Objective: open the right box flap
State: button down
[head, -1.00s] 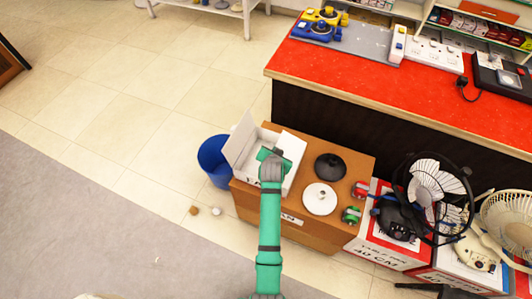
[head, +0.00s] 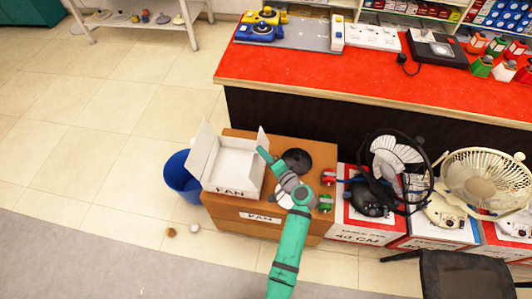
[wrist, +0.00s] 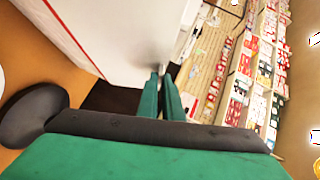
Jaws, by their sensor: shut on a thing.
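The white box (head: 232,172) stands open at the top on a brown carton. Its left flap (head: 202,142) stands raised. Its right flap (head: 262,140) also stands up, nearly upright, at the box's right side. My gripper (head: 263,153) is at the right flap, with my arm reaching from the lower right. In the wrist view, my green fingers (wrist: 163,74) are close together at the edge of a white panel (wrist: 125,38) and are shut on it. The exact grip point is small and partly hidden.
The brown carton (head: 228,206) also carries a black round lid (head: 297,160) and a white one (head: 284,198), partly behind my arm. A blue bin (head: 180,178) stands left. Fans (head: 388,160) on boxes stand right. The red counter (head: 330,70) is behind. Floor at left is mostly free.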

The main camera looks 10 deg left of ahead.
jog(key=d+f+m+t+y, duration=0.1)
jog(key=d+f+m+y, duration=0.1)
jog(key=d, duration=0.4)
dwell(0.3)
jog(key=shift+s+f, duration=0.1)
jog(key=shift+f, duration=0.1)
jog(key=c, duration=1.9)
grip_release()
jog(key=shift+r, duration=0.1)
jog(key=shift+w+r, duration=0.2)
jog(key=shift+d, duration=0.1)
jog(key=v, duration=1)
jog(key=shift+s+d, duration=0.2)
jog(key=shift+d, duration=0.05)
